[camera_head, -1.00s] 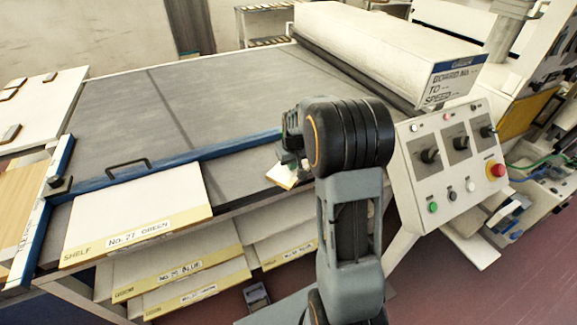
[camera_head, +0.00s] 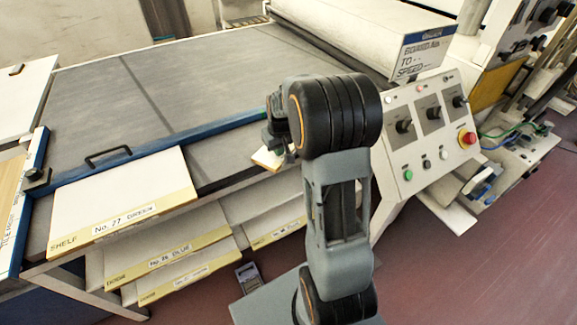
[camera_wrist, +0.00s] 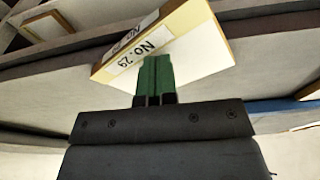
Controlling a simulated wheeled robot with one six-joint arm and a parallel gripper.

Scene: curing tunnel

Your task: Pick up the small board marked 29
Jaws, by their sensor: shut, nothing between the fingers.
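The small board marked No. 29 (camera_wrist: 190,45) fills the upper middle of the wrist view. It is pale with a yellow edge and a white label. My gripper (camera_wrist: 155,65) has its green fingers shut together, empty, in front of the board's labelled edge and overlapping it in the picture. I cannot tell whether they touch it. In the head view a small pale board (camera_head: 265,158) shows just below my gripper (camera_head: 278,147), near the grey bed's front edge; my arm hides part of it.
A board labelled No. 27 (camera_head: 120,195) lies at the left, with more labelled boards (camera_head: 175,258) stacked below. A blue rail (camera_head: 215,131) crosses the grey conveyor bed (camera_head: 200,80). A control panel (camera_head: 425,130) with a red button stands right of my arm.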

